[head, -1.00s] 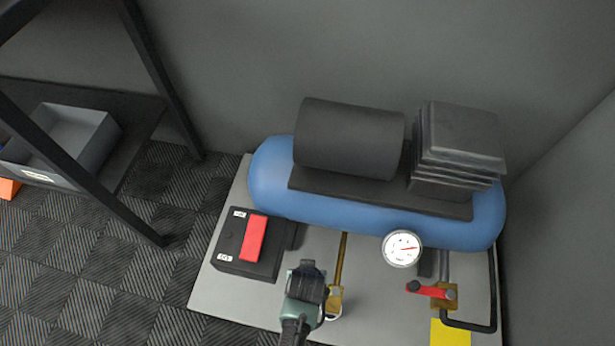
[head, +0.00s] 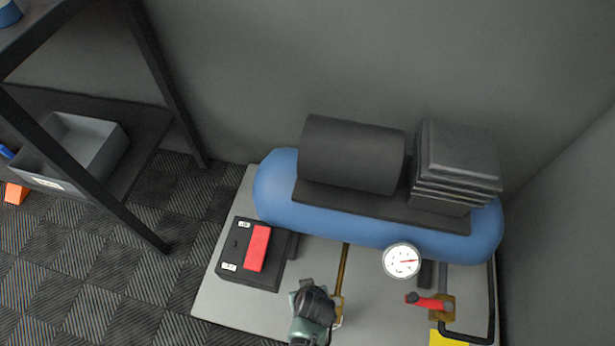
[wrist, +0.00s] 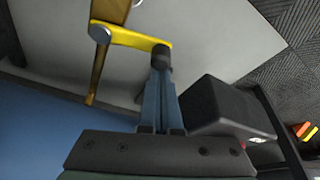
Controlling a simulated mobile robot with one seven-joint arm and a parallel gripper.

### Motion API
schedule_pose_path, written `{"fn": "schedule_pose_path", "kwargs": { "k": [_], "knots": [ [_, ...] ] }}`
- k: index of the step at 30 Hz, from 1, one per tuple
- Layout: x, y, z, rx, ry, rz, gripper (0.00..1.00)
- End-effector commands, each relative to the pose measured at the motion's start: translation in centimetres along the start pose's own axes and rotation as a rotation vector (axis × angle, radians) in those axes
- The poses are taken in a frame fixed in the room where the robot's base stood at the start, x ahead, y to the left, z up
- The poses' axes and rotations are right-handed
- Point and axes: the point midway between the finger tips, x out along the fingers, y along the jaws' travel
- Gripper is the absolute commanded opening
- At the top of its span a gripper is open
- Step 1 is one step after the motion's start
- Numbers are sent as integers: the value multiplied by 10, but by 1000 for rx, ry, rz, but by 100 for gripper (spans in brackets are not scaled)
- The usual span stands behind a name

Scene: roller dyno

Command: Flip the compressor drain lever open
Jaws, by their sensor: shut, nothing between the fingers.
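In the wrist view a yellow lever (wrist: 138,39) runs from a silver pivot on the brass pipe (wrist: 111,14) to a dark knob (wrist: 162,56). It lies crosswise to the pipe. My gripper (wrist: 161,76) is shut and empty, its fingertips right at the knob; I cannot tell whether they touch. In the head view my wrist (head: 313,305) covers most of this lever, and the brass pipe (head: 343,268) comes out from under the blue compressor tank (head: 330,226).
A red-handled valve (head: 428,302) and a gauge (head: 402,261) are on the tank's right side. A black box with a red switch (head: 257,250) stands to the left of my wrist. A shelf with a grey bin (head: 75,150) is at far left. Walls close off the back and right.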

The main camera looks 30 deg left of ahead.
Motion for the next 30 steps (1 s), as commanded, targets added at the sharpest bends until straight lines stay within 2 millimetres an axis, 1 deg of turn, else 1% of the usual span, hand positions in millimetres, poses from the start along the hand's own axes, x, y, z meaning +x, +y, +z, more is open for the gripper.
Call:
{"fn": "schedule_pose_path", "kwargs": {
  "k": [1, 14, 23, 30],
  "knots": [
    [-4, -2, 4, -34, -6, -14, 0],
    [-12, -6, 33, -414, -3, -148, 0],
    [-18, -1, 53, -685, 0, -241, 0],
    [-23, 7, 68, -897, -1, -314, 0]
  ]
}}
